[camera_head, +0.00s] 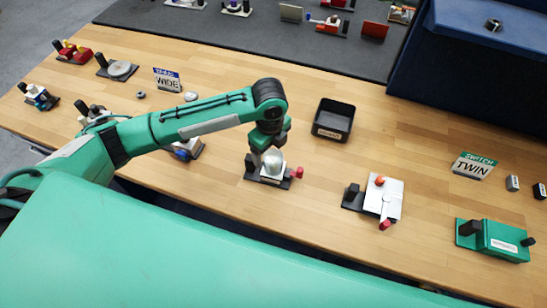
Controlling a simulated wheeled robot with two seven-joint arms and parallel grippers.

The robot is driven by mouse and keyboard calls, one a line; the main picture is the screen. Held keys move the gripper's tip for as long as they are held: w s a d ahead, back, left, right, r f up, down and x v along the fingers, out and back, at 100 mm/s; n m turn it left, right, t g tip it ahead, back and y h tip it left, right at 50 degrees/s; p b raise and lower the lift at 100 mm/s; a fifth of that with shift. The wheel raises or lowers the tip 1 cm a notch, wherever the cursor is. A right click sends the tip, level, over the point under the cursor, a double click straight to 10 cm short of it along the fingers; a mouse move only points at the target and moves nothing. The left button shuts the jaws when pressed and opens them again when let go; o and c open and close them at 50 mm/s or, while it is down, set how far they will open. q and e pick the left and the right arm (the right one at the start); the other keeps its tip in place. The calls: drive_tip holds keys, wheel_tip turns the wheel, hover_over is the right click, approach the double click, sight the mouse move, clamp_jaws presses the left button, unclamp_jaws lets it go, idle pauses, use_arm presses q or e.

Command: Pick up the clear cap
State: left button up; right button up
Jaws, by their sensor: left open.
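The clear cap (274,163) is a pale, see-through dome. It sits on a small fixture with a dark base (253,172), a white label on its front and a red knob (298,172) on its right side. My left gripper (266,152) points down right at the cap, with its dark wrist above. It is open, and its fingers are at the cap's upper left; the arm hides part of them, and I cannot tell whether they touch the cap. My right gripper is not in view.
A black open tray (333,120) stands to the right of my left wrist. A white-plated fixture (383,197) with red knobs and a green box (494,240) stand farther right. Several small fixtures are at the left. The wooden table between the tray and the white-plated fixture is clear.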

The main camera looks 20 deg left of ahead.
sight(273, 156)
use_arm(q)
drive_tip(key=shift+w+f, duration=0.15)
drive_tip(key=shift+f, duration=0.25)
drive_tip(key=shift+d+f+p, duration=0.3)
drive_tip(key=shift+f+p, duration=0.6)
wheel_tip(273, 156, down, 2)
drive_tip(key=shift+w+f+p, duration=0.15)
drive_tip(key=shift+f+p, duration=0.1)
drive_tip(key=shift+p, duration=0.25)
drive_tip(key=shift+f, duration=0.55)
drive_tip(key=c, duration=1)
drive_tip(key=shift+c, duration=0.2)
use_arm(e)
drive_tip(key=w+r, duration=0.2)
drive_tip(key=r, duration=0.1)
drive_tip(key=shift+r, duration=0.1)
